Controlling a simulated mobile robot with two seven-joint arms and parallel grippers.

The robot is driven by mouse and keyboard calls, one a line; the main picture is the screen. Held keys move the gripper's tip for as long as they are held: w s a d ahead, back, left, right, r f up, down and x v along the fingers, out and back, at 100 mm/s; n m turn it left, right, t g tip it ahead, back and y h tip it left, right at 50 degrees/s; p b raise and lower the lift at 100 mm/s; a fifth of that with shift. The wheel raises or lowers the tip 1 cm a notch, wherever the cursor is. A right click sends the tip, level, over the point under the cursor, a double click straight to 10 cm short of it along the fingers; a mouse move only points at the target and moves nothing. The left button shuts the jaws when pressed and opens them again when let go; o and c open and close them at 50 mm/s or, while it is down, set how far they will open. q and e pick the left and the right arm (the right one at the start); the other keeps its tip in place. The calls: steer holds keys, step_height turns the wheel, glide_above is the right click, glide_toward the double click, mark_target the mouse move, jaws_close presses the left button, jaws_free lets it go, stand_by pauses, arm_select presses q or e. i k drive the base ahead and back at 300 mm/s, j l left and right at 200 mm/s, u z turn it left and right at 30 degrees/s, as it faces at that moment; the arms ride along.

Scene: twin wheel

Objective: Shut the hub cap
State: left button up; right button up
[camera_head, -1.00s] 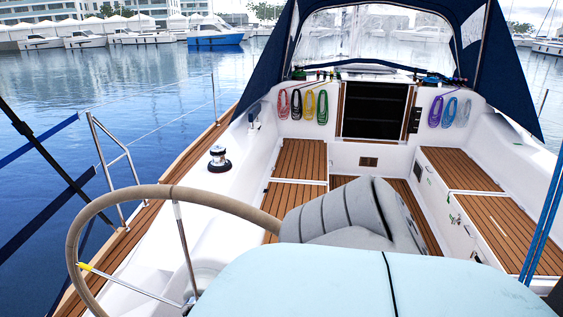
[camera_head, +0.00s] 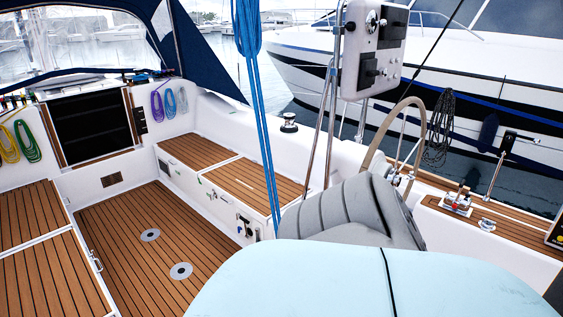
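A steering wheel (camera_head: 421,116) with a tan rim stands right of centre, seen nearly edge-on. Its metal hub (camera_head: 394,175) shows small at the lower left of the rim, just above my grey body part. I cannot make out a hub cap there, or tell whether one is open or shut. The lower part of the wheel is hidden behind my body. Neither my left nor my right gripper is in view.
A grey control panel (camera_head: 374,48) on metal tubes stands left of the wheel. Blue ropes (camera_head: 257,120) hang in front of the bench (camera_head: 250,183). A winch (camera_head: 289,122) and a deck fitting (camera_head: 458,202) flank the wheel. The cockpit floor (camera_head: 130,225) is clear.

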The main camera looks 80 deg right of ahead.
mark_target(411, 176)
steer(key=z, duration=3.45)
steer(key=i+j+z, duration=0.15)
steer(key=i+j, duration=0.2)
steer(key=i, duration=0.25)
steer(key=i+j+z, duration=0.2)
steer(key=i+j, duration=0.2)
steer(key=i, duration=0.15)
